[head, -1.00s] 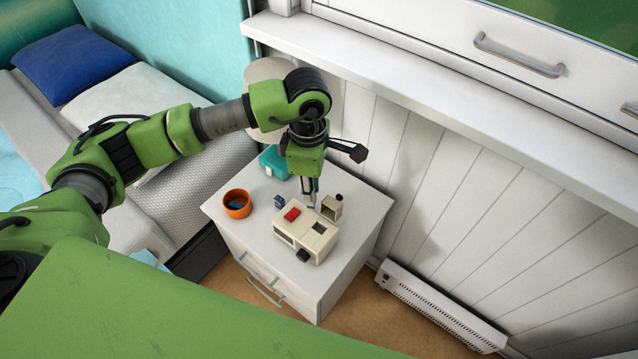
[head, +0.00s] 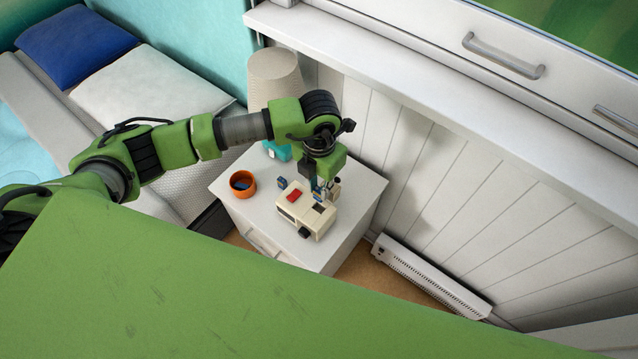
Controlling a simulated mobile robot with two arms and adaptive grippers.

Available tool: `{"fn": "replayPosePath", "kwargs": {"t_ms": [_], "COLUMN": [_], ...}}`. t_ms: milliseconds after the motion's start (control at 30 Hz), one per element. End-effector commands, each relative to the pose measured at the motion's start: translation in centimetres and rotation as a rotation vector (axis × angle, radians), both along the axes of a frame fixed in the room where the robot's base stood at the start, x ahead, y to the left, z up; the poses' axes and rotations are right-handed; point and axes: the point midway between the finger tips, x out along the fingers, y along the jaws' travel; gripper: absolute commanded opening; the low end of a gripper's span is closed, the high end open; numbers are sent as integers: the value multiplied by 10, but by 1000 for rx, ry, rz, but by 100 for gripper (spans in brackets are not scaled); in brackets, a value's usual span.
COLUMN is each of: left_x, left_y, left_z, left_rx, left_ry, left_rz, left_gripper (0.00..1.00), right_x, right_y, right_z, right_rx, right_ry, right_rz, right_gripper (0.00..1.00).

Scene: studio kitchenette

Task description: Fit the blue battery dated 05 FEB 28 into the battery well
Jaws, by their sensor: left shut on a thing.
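A cream device (head: 291,211) with a red patch (head: 294,196) and a dark knob stands on the white nightstand. A dark square opening, the battery well (head: 318,208), is in its top. My left gripper (head: 319,190) points down just behind the well, shut on a small blue battery (head: 317,196), which is mostly hidden by the fingers. The battery appears above the device's top; whether it touches cannot be told. Another small blue battery (head: 281,182) stands behind the device at its left. No date is legible. My right gripper is out of view.
An orange bowl (head: 236,191) with something dark blue inside stands at the left of the nightstand (head: 348,227). A teal object (head: 276,151) and a lamp (head: 275,68) are behind. A panelled wall rises at the right. The nightstand's front right is clear.

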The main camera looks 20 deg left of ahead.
Motion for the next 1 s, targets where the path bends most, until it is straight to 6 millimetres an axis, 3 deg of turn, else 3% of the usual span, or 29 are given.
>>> {"fn": "replayPosePath", "kwargs": {"t_ms": [1000], "left_x": [0], "left_y": [0], "left_z": [-53], "left_rx": [0], "left_ry": [0], "left_rz": [-2], "left_gripper": [0], "right_x": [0], "right_y": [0], "right_z": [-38], "right_rx": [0], "right_ry": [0], "right_rz": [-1], "right_gripper": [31]}}
